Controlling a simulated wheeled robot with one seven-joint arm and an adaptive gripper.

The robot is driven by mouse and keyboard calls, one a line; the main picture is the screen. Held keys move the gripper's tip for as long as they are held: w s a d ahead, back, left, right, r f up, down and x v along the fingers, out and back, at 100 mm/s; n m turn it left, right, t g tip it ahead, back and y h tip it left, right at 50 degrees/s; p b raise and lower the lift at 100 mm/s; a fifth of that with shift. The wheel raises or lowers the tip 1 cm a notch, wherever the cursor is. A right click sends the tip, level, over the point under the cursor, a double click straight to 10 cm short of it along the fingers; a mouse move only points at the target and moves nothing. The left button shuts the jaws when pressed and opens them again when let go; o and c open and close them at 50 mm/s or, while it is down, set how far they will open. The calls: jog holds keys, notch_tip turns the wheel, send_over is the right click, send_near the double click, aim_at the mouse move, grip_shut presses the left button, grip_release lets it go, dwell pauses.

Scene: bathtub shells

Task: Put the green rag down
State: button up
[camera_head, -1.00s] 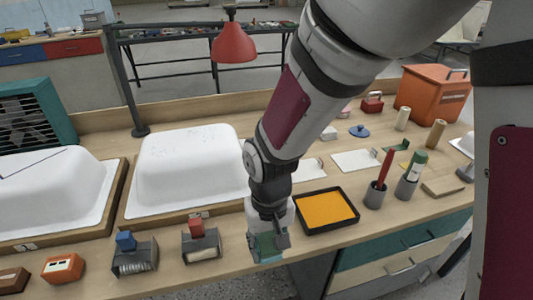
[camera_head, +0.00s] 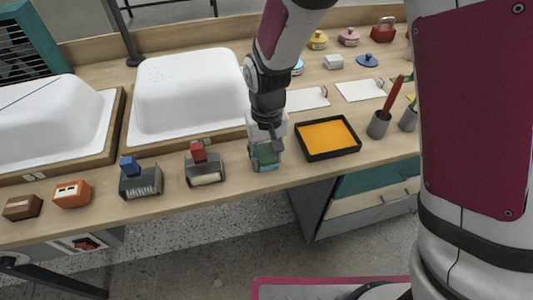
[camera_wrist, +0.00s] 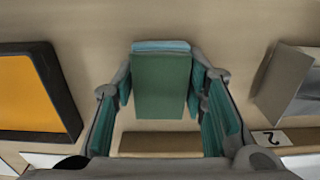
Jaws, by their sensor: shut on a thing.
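The green rag (camera_head: 267,153) is a small folded block, dark green with a teal edge. My gripper (camera_head: 265,158) is shut on it, pointing down over the front of the wooden bench. In the wrist view the rag (camera_wrist: 161,82) sits between the two teal-padded fingers (camera_wrist: 160,105). It is at or just above the bench top; I cannot tell whether it touches. The gripper partly hides it in the head view.
A black tray with an orange pad (camera_head: 328,137) lies just right of my gripper. A grey holder with a red-topped block (camera_head: 205,165) stands to the left. A white tub shell (camera_head: 190,95) is behind. The bench's front edge (camera_head: 250,193) is close.

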jog(key=shift+f, duration=0.35)
jog(key=shift+s+f+b, duration=0.15)
jog(key=shift+f+b, duration=0.05)
jog(key=shift+b, duration=0.1)
jog(key=o, duration=0.9)
jog(key=shift+d+f, duration=0.1)
jog(key=o, duration=0.3)
jog(key=shift+f, duration=0.1)
